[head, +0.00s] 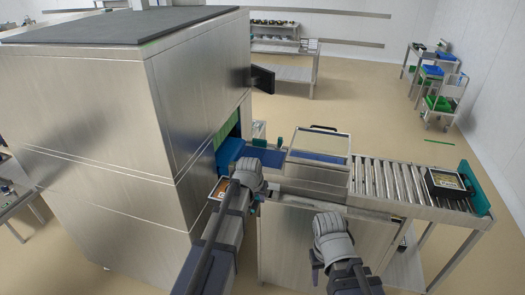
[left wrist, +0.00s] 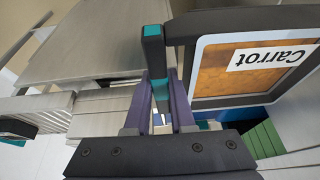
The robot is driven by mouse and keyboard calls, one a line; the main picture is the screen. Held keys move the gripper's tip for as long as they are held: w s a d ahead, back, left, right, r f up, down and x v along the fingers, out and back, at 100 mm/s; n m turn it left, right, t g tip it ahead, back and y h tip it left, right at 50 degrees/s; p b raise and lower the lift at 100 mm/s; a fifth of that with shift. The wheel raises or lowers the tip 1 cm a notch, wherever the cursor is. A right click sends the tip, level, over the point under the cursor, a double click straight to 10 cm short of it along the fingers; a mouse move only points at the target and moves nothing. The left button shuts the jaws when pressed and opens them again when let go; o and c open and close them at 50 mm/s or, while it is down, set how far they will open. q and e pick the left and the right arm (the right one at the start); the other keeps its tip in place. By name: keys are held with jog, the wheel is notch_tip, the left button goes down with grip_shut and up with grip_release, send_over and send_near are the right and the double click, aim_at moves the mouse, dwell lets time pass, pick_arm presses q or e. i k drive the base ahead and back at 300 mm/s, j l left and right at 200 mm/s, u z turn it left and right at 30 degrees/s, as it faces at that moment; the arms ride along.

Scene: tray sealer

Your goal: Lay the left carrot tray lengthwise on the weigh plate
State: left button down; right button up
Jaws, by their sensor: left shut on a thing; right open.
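A carrot tray (head: 222,188) with a dark rim and orange contents is beside the sealer's opening, partly hidden by my left gripper (head: 254,193). In the left wrist view the tray's film and white "Carrot" label (left wrist: 272,57) show at the upper right. My left gripper's fingers (left wrist: 160,100) are shut at the tray's edge. The exact contact is hard to see. My right gripper (head: 317,262) is open and empty, low in front of the bench. I cannot clearly pick out the weigh plate; a flat steel surface (head: 314,174) lies right of my left gripper.
The large steel sealer (head: 190,95) stands at the left, with a blue belt (head: 266,157) at its opening. A clear-topped frame (head: 319,148) stands over the line. A roller conveyor (head: 385,180) runs right to another dark tray (head: 447,184) near a teal end stop (head: 473,188).

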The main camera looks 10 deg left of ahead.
aim_at(261, 159)
jog(key=i, duration=1.25)
